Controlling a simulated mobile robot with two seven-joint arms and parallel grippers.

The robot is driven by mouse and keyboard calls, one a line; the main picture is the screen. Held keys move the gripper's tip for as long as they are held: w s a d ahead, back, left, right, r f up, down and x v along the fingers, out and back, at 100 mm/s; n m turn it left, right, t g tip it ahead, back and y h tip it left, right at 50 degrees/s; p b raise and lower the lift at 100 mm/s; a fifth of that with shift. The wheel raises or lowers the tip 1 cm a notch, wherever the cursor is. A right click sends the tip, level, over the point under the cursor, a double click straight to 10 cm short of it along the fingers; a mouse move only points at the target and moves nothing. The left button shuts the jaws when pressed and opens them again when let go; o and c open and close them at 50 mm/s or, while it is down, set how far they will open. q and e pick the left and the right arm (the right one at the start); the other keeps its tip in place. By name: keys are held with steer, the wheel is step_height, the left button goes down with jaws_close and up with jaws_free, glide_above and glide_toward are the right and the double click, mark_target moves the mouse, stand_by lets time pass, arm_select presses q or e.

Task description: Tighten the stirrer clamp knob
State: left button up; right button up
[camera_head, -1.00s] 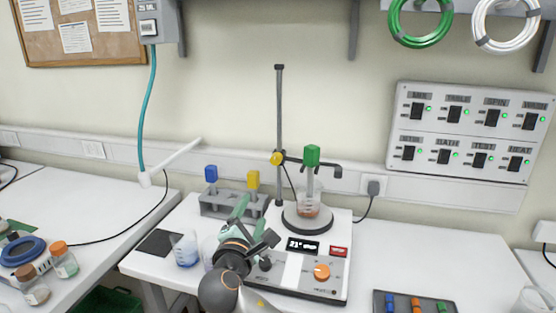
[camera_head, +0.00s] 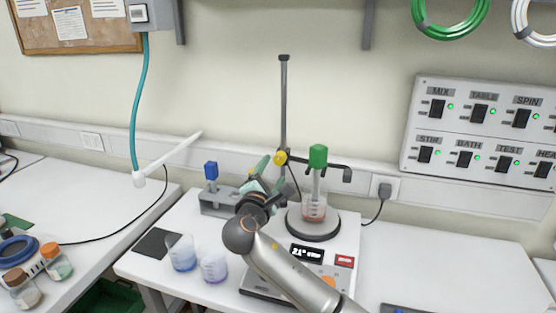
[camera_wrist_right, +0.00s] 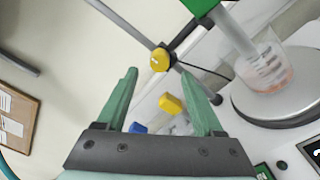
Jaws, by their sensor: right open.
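The yellow clamp knob (camera_head: 281,158) sits where the clamp arm (camera_head: 330,168) crosses the upright stand rod (camera_head: 284,100). The knob also shows in the right wrist view (camera_wrist_right: 160,59), just beyond and between the fingertips. My right gripper (camera_head: 272,172) is open and empty, with its green fingers pointing up toward the knob. In the right wrist view the gripper (camera_wrist_right: 159,72) has one finger on each side of the knob's line, and a gap seems to remain. The green-topped stirrer (camera_head: 318,156) hangs from the clamp arm into a beaker (camera_head: 313,208). My left gripper is out of view.
The beaker stands on a round plate (camera_head: 322,230) of the stirrer base. A rack (camera_head: 218,203) with a blue-capped item (camera_head: 211,170) and a yellow-capped item (camera_wrist_right: 171,103) is close to my gripper. Two small beakers (camera_head: 182,254) (camera_head: 214,268) stand at the bench front.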

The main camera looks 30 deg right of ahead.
mark_target(278, 161)
steer(key=x, duration=0.5)
steer(key=shift+w+d+p, duration=0.25)
steer(key=shift+d+p, duration=0.05)
jaws_close()
stand_by(0.4)
